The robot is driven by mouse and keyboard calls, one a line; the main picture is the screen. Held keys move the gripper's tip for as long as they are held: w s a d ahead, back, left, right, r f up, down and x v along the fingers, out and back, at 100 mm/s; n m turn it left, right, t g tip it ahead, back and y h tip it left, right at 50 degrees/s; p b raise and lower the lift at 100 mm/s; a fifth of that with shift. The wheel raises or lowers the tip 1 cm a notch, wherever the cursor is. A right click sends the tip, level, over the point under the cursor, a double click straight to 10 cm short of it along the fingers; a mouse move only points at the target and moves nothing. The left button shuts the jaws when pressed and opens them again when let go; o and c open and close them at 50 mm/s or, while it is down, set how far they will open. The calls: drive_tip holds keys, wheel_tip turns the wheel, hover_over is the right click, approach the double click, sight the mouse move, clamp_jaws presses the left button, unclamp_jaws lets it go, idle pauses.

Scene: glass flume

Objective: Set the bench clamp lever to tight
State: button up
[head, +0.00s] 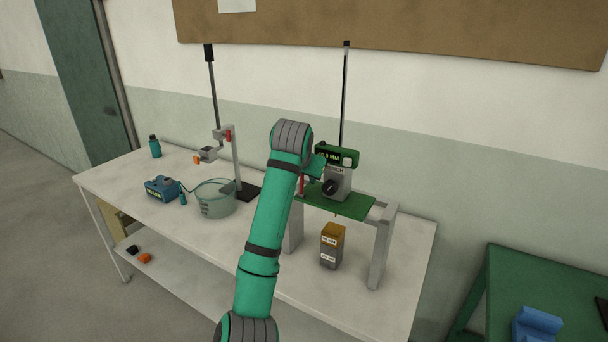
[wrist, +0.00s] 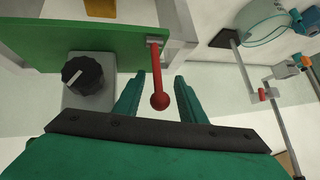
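The red clamp lever (wrist: 157,72) with its round ball end hangs from a small grey bracket at the edge of the green platform (wrist: 100,52) in the wrist view. My gripper (wrist: 160,88) is open, with its two teal fingers on either side of the lever. Gaps show on both sides, so the fingers look apart from it. In the head view a bit of the red lever (head: 301,184) shows beside my arm, at the left end of the green platform (head: 345,202). My gripper there is mostly hidden behind my wrist. Any tight marking is not readable.
A grey box with a black knob (head: 330,187) and green display stands on the platform, close to the lever. A grey-brown block (head: 331,250) sits beneath. A clear beaker (head: 215,203), a blue meter (head: 162,188) and a rod stand (head: 236,165) are to the left.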

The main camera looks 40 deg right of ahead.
drive_tip(key=v, duration=1)
drive_tip(key=shift+a+r, duration=0.15)
drive_tip(key=shift+a, duration=0.1)
